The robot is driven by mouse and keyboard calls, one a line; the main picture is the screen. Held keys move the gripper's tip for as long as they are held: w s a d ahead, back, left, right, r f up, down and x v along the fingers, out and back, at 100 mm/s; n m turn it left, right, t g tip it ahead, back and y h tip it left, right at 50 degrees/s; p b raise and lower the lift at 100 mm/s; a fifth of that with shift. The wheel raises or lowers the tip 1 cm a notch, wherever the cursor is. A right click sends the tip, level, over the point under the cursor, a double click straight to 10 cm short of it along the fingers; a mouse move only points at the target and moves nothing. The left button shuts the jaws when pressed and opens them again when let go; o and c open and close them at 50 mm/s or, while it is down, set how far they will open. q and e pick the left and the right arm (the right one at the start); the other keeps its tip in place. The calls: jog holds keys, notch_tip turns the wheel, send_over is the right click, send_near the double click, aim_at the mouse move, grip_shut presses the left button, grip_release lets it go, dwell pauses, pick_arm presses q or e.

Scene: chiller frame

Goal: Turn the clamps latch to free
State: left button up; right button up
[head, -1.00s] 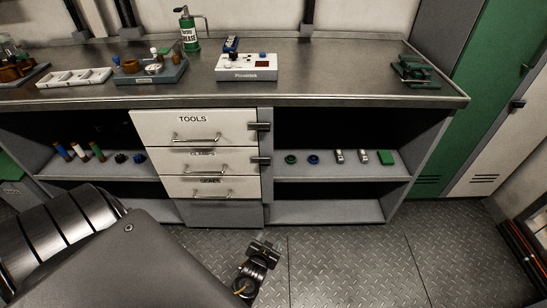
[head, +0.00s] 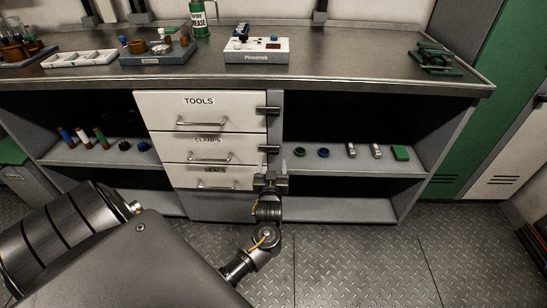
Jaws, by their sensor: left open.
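The CLAMPS drawer (head: 208,149) is the white middle drawer of the stack under the bench and looks closed. Its latch (head: 269,149) is a small dark bar on the post at the drawer's right edge. It lies horizontally, across the drawer's edge. My left gripper (head: 270,168) is open, pointing up the drawer front, with its fingertips just below the clamps latch. No contact can be made out. The gripper partly covers the right end of the SEALS drawer. My right gripper is not in view.
A similar latch (head: 269,110) sits above, beside the TOOLS drawer (head: 199,108). The SEALS drawer (head: 208,176) is below. Open shelves with small parts flank the drawers. The bench top (head: 350,65) overhangs them. The floor (head: 345,250) in front is clear.

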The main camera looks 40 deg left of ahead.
aim_at(273, 153)
pick_arm(q)
jog(key=x, duration=0.5)
jog(key=shift+w+a, duration=0.1)
jog(key=shift+a, duration=0.05)
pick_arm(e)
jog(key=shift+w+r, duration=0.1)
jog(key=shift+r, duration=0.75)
